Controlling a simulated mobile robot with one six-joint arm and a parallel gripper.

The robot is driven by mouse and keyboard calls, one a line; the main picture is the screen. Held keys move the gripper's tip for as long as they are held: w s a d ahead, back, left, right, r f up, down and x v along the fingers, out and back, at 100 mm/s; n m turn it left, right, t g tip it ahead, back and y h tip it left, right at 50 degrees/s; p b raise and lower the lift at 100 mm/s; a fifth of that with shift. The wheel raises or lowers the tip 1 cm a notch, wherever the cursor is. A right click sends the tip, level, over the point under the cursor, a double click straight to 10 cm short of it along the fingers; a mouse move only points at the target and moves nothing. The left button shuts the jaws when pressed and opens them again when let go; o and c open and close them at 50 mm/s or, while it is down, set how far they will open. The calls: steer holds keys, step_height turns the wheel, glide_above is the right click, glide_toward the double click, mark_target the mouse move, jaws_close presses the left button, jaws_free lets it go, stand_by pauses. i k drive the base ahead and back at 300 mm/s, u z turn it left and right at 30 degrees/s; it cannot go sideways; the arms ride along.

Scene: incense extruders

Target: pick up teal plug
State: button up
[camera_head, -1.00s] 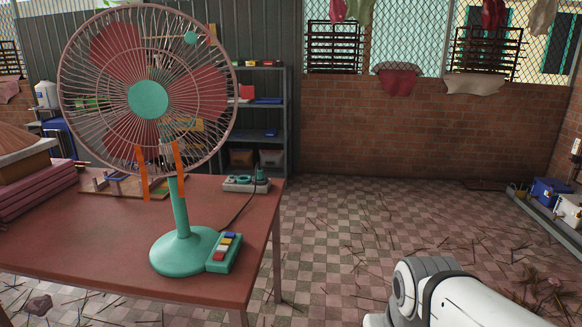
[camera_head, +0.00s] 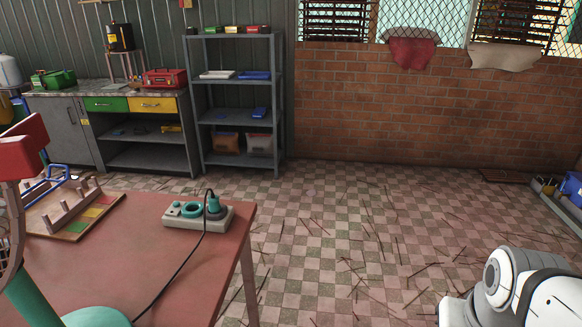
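The teal plug (camera_head: 214,207) stands upright in the right end of a pale power strip (camera_head: 182,220) near the far right corner of the red table (camera_head: 165,258). A black cord runs from the top of the plug down across the table toward the teal fan base (camera_head: 96,318) at the lower left. Part of my arm shows at the lower right, well apart from the table. My gripper is not in view.
A wooden board with pegs (camera_head: 70,212) lies on the table's left, beside the partly seen fan. Grey shelves (camera_head: 238,88) and a workbench (camera_head: 105,90) stand against the back wall. Tiled floor (camera_head: 330,240) with scattered sticks is open right of the table.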

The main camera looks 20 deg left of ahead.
mark_target(215, 207)
steer(key=u, duration=0.6)
steer(key=i, duration=1.45)
steer(key=u, duration=1)
steer(key=k, duration=0.8)
steer(key=u, duration=0.15)
steer(key=i, duration=0.9)
steer(key=z, duration=0.1)
